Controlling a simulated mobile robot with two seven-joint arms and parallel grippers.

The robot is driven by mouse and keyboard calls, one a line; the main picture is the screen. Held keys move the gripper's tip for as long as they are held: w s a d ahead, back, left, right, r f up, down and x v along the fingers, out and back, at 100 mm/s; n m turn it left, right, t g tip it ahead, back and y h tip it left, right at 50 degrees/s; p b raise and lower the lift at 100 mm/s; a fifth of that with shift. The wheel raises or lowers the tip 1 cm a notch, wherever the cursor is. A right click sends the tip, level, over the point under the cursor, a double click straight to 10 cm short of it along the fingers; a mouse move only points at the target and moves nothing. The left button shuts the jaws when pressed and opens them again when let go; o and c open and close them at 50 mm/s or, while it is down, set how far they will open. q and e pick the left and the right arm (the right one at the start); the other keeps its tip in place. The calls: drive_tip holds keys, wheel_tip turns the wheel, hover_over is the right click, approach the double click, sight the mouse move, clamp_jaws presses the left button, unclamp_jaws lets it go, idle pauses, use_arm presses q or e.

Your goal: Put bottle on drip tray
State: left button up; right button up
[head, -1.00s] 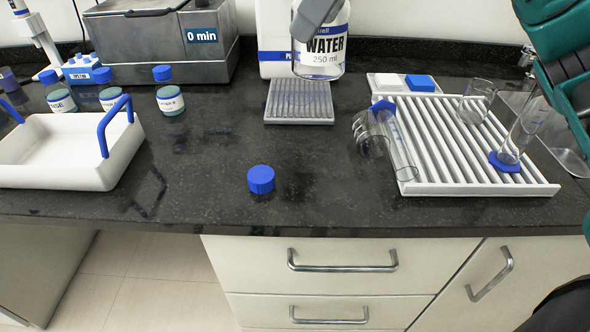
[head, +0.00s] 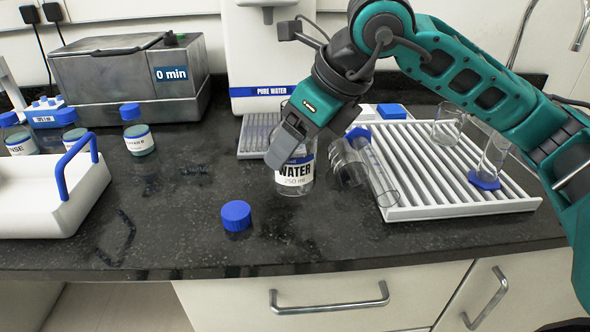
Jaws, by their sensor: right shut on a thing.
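The clear bottle (head: 295,182) with a white "WATER 250 ml" label is upright in the middle of the counter. My right gripper (head: 289,146) comes down from above and is shut on its upper part, hiding its top. The ribbed grey drip tray (head: 254,135) lies behind and left of the bottle, under the "PURE WATER" dispenser; the gripper covers its right part. The bottle's base appears in front of and right of the tray, at or close to the counter; I cannot tell whether it touches. My left gripper is not in view.
A blue cap (head: 236,215) lies on the counter in front. A white carrier (head: 45,205) and small bottles stand left. The counter centre-left is clear.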

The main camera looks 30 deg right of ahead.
sight(295, 167)
wheel_tip(295, 167, down, 4)
drive_tip(key=shift+f+b, duration=0.25)
drive_tip(key=shift+b, duration=0.2)
drive_tip(key=shift+f, duration=0.15)
drive_tip(key=o, duration=1.3)
